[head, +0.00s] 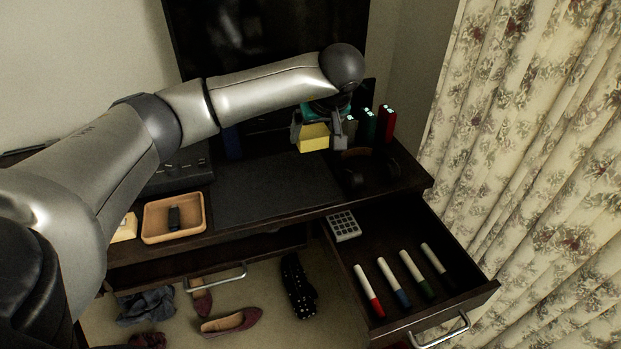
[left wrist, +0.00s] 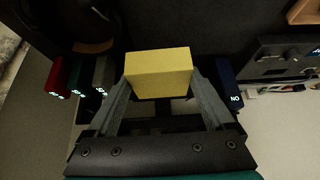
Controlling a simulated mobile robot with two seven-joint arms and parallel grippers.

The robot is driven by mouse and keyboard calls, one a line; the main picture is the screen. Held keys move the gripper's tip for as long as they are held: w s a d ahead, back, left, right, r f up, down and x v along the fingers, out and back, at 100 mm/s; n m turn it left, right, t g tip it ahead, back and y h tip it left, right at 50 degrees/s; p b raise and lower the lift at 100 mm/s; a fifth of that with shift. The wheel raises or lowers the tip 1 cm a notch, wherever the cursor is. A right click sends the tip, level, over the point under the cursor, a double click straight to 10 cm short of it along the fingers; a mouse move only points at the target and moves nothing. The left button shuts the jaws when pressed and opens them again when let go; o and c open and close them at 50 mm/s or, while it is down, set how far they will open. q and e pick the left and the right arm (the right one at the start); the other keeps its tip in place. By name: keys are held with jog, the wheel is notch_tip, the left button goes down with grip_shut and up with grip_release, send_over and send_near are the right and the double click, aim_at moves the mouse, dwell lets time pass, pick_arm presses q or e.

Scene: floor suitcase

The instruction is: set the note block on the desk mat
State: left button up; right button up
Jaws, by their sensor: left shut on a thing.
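The yellow note block (head: 314,137) is between the fingers of my left gripper (head: 322,133), which is shut on it. In the left wrist view the block (left wrist: 158,73) sits between the two grey fingers (left wrist: 163,105). My left arm reaches in from the left, across the desk, and holds the block near the back of the desk. The dark desk mat (head: 270,190) lies in front of the block and below it, and its surface looks bare. My right gripper is not in view.
A wooden tray (head: 173,218) with a small dark item stands left of the mat. Dark headphones (head: 371,172) lie to its right, with several upright books (head: 386,123) behind. An open drawer (head: 458,297) holds a calculator (head: 343,226) and several markers. Shoes lie on the floor.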

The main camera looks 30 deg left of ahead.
pick_arm(q)
jog(key=b, duration=0.2)
send_over(310, 180)
jog(key=s+d, duration=0.1)
jog(key=d, duration=0.1)
notch_tip(310, 180, down, 7)
jog(key=shift+s+a+f, duration=0.1)
jog(key=shift+s+f, duration=0.05)
jog(key=shift+f, duration=0.05)
jog(key=shift+f+b, duration=0.45)
jog(key=shift+f, duration=1.75)
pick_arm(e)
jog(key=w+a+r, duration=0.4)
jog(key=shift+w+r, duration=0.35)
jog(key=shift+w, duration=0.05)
pick_arm(q)
jog(key=shift+f, duration=0.15)
jog(key=o, duration=1.1)
jog(key=shift+o, duration=0.2)
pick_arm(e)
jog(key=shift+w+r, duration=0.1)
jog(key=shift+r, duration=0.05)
pick_arm(q)
jog(key=shift+r, duration=0.2)
jog(key=p+v, duration=0.3)
jog(key=v, duration=0.9)
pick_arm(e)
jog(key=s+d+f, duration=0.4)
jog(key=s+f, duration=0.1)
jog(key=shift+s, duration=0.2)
